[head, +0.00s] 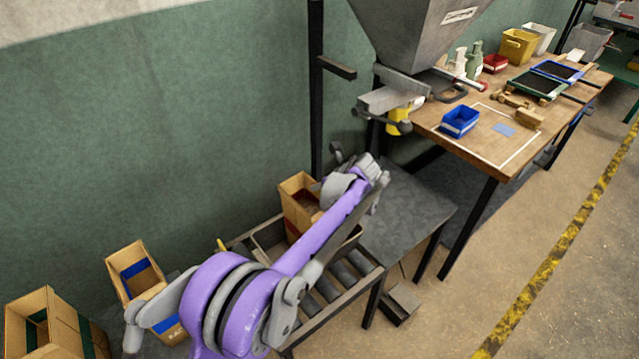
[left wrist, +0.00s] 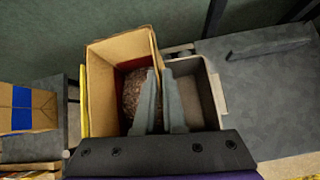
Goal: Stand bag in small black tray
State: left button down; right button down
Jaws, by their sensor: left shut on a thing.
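The bag (head: 299,200) is an open-topped brown box-like bag with a red band, standing upright on the roller bench. In the left wrist view the bag (left wrist: 103,70) shows dark reddish grain inside. My left gripper (left wrist: 161,100) is shut on the bag's right wall, its fingers on either side of it. In the head view my left gripper (head: 372,172) and purple arm hide part of the bag. A dark tray with a pale rim (left wrist: 222,100) lies right of the bag in the left wrist view. Whether the bag's base is inside it is hidden. My right gripper is not in view.
Bags with blue (head: 140,275) and green (head: 50,325) bands stand at left. A grey bench plate (head: 405,205) lies bare on the right. A steel hopper (head: 410,30) hangs above it. A wooden table (head: 470,140) holds a blue bin (head: 459,122) and other items.

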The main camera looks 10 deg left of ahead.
pick_arm(q)
jog(key=c, duration=1)
grip_release()
jog(key=shift+r, duration=0.1)
jog(key=v, duration=1.2)
jog(key=shift+s, duration=0.1)
jog(key=s+a+n+g+h, duration=0.1)
jog(key=s+a+n, duration=0.2)
jog(key=s+n, duration=0.15)
jog(key=s+a+n+h, duration=0.1)
jog(key=s+a+n, duration=0.2)
jog(key=s, duration=0.2)
jog(key=s+f+n+h, duration=0.1)
jog(key=s+f+n, duration=0.3)
jog(key=s+n, duration=0.2)
jog(key=s+a+f+n+h, duration=0.1)
jog(key=s+f+n+h, duration=0.1)
jog(key=s+n, duration=0.5)
jog(key=s+a+f+n+h, duration=0.1)
jog(key=s+f+n, duration=0.4)
jog(key=s, duration=0.8)
jog(key=shift+f+n+t+h, duration=0.3)
jog(key=shift+n+h, duration=0.3)
jog(key=shift+n, duration=0.15)
